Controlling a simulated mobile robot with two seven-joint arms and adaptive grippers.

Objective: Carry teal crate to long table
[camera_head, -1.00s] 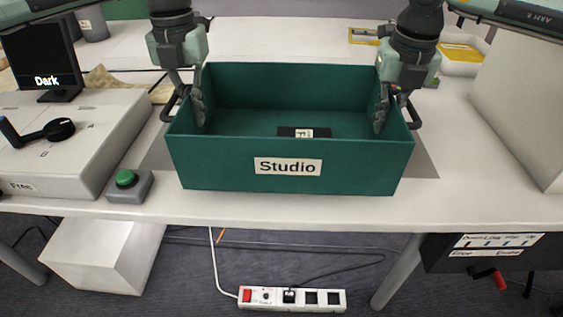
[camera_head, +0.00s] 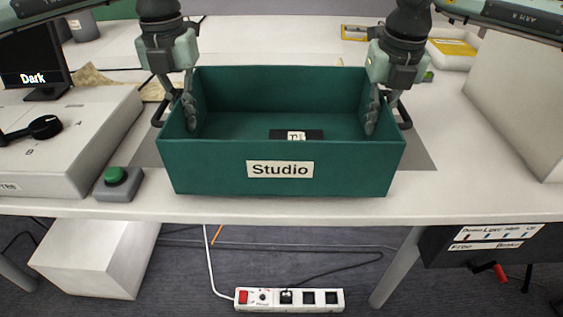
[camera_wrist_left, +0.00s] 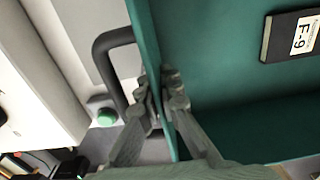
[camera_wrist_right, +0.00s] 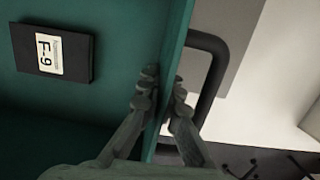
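The teal crate (camera_head: 222,169), labelled Studio, is level over the white table near its front edge. A dark box (camera_head: 314,134) lies inside; its F-9 label shows in the left wrist view (camera_wrist_left: 290,36). My left gripper (camera_head: 186,112) is shut on the crate's left wall, one finger inside and one outside, beside the black handle (camera_wrist_left: 104,65). My right gripper (camera_head: 374,112) is shut on the right wall in the same way, beside the other handle (camera_wrist_right: 219,65). I cannot tell whether the crate's underside is clear of the table.
A grey mat (camera_head: 420,157) shows partly behind the crate. To the left are a green button (camera_head: 115,175), a pale console (camera_head: 62,150) and a dark screen (camera_head: 32,62). A large pale block (camera_head: 525,90) stands right. A power strip (camera_head: 320,299) lies on the floor.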

